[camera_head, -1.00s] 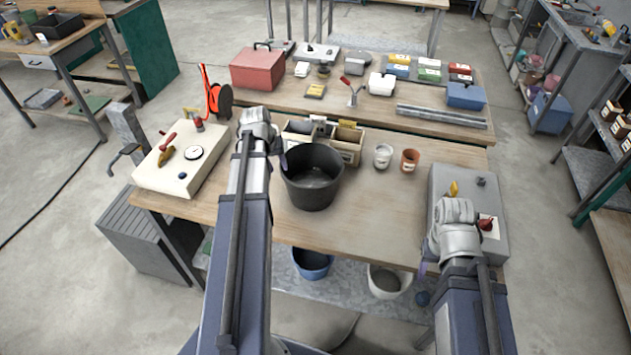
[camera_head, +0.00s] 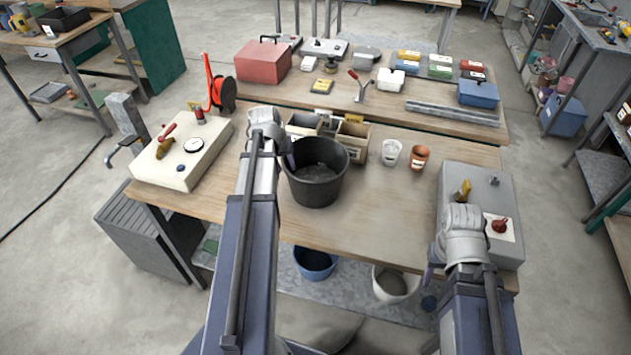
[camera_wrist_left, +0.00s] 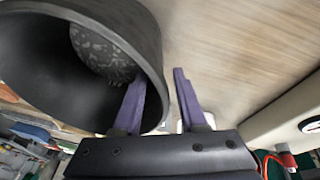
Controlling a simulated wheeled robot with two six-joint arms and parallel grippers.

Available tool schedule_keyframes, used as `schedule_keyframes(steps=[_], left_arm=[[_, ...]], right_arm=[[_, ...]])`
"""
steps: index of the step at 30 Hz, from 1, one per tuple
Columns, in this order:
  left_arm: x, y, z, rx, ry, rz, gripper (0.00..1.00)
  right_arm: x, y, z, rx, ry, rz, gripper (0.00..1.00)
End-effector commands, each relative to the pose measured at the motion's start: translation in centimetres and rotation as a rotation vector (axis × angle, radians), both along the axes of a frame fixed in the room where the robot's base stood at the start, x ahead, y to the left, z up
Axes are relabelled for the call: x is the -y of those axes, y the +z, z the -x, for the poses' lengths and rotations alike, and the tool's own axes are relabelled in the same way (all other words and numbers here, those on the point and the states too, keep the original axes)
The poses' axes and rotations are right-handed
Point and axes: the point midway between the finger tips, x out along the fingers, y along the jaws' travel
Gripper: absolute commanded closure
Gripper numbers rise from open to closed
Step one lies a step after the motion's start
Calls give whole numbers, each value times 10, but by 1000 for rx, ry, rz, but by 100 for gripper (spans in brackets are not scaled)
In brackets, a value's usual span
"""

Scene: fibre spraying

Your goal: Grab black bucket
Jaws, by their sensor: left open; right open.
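My left gripper (camera_head: 287,157) is at the bucket's left rim in the head view, with a purple finger partly showing. In the left wrist view the two purple fingers of my left gripper (camera_wrist_left: 160,85) are apart.
Open parts bins (camera_head: 352,143) stand right behind the bucket. A white cup (camera_head: 391,153) and a brown cup (camera_head: 419,158) are to its right. A cream gauge box (camera_head: 180,160) is at left, a grey box (camera_head: 480,190) at right. The table's front middle is clear.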

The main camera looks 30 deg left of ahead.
Motion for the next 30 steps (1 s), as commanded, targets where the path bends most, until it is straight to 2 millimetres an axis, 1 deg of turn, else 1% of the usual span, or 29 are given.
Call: schedule_keyframes(steps=[4, 7, 15, 18, 21, 27, 28, 30], left_arm=[[0, -1, 0, 0, 0, 0, 59], [1, -8, -1, 0, 0, 0, 59], [3, -41, -6, 0, 0, 0, 59], [3, -50, -10, 0, -1, 0, 59], [3, -52, -11, 0, -1, 0, 59], [3, -50, -11, 0, -1, 0, 59], [3, -50, -11, 0, -1, 0, 61], [3, -50, -11, 0, 0, 0, 69]], right_arm=[[0, -1, 0, 0, 0, 0, 50], [0, -8, 0, 0, 0, 0, 50], [0, -41, 0, 0, -1, 0, 50], [0, -50, 0, 0, -1, 0, 50], [0, -52, 0, 0, -1, 0, 50], [0, -50, 0, 0, -1, 0, 50], [0, -50, 0, 0, -1, 0, 50], [0, -50, 0, 0, -1, 0, 50]])
